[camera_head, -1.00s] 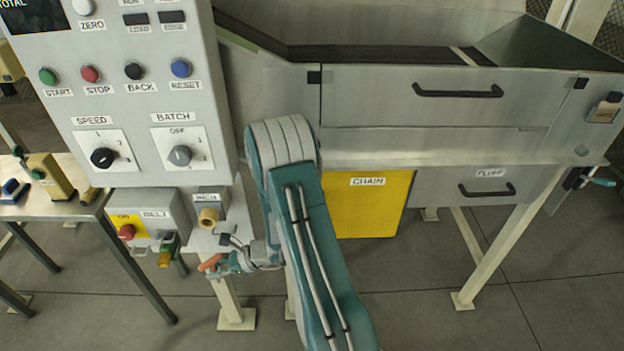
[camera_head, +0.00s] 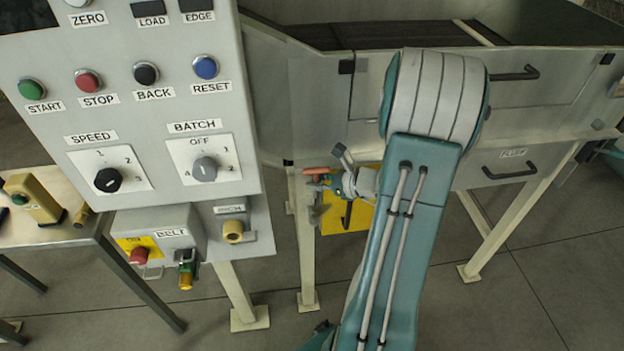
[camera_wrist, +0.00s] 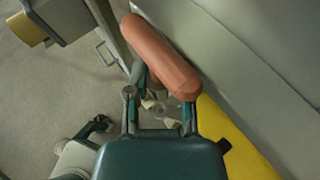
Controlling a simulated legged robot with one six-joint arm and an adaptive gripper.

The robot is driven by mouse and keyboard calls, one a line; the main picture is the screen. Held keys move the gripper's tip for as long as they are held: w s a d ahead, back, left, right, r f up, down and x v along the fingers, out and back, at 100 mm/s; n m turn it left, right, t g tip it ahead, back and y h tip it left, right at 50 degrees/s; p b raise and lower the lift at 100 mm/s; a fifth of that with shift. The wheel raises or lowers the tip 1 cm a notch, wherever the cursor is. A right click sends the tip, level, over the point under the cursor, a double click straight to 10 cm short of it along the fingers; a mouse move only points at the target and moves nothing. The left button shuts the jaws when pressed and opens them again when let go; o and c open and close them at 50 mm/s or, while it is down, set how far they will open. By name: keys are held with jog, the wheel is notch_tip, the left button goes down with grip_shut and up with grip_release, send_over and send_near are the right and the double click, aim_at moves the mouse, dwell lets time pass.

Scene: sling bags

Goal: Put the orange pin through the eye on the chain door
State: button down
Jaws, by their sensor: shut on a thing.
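My gripper (camera_head: 326,186) is shut on the orange pin (camera_head: 316,171), which lies roughly level at the left edge of the chain door. The yellow chain door (camera_head: 338,219) is mostly hidden behind my arm, and its label is out of sight. In the wrist view the pin (camera_wrist: 160,58) runs slantwise across the fingertips (camera_wrist: 160,103), and the yellow door (camera_wrist: 232,142) shows at the lower right. I cannot make out the eye clearly. I cannot tell whether the pin touches the door.
The control box (camera_head: 130,90) stands left of my arm, with the belt box (camera_head: 160,236) and inch knob (camera_head: 234,231) below it. A pale leg (camera_head: 304,245) stands just left of the door. Open floor lies below.

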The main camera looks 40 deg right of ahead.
aim_at(317, 196)
jog(key=shift+a, duration=0.1)
jog(key=shift+f, duration=2.6)
jog(key=shift+a+f, duration=0.25)
jog(key=shift+f, duration=3.15)
jog(key=shift+c, duration=2.1)
grip_release()
jog(key=shift+s, duration=0.1)
